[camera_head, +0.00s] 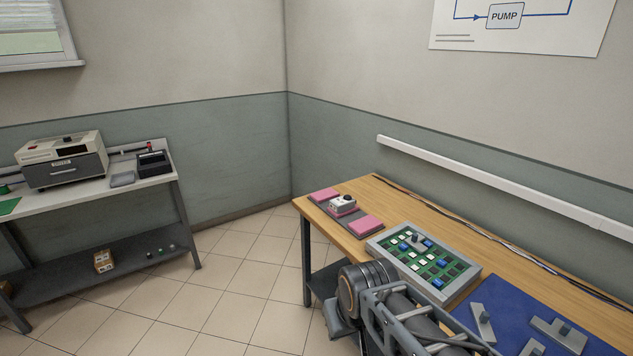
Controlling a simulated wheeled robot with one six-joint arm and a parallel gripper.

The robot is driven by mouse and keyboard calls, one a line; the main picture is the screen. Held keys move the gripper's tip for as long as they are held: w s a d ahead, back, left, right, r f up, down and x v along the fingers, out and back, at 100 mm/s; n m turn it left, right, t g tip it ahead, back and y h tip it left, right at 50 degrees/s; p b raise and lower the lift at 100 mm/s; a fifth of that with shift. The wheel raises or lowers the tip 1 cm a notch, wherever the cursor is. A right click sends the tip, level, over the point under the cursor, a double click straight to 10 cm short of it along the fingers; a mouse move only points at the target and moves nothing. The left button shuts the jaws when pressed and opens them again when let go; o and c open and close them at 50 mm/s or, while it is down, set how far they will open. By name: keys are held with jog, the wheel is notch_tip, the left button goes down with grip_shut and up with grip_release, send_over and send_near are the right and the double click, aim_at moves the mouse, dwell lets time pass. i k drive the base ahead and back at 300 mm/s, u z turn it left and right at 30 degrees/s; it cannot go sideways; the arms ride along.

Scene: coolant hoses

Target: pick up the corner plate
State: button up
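Several grey plates with raised knobs lie on a blue mat (510,318) at the lower right of the wooden table. One is a narrow grey plate (482,324) at the left of the mat. Another is a wider grey plate (559,334) at the right, with a dark knob. A third grey piece (532,348) is cut off by the bottom edge. I cannot tell for sure which is the corner plate. My arm shows at the bottom centre, in front of the table, but my gripper is not in view.
A grey-framed green board (374,243) with blue and white blocks and a knobbed piece sits beside the mat. Beyond it, a grey tray holds pink pads (366,225) and a white device (343,205). Dark cables run along the table's back. A second bench (90,192) stands left; the floor between is clear.

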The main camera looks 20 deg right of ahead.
aim_at(413, 243)
jog(key=u, duration=0.45)
jog(key=i, duration=2.8)
jog(key=z, duration=3.6)
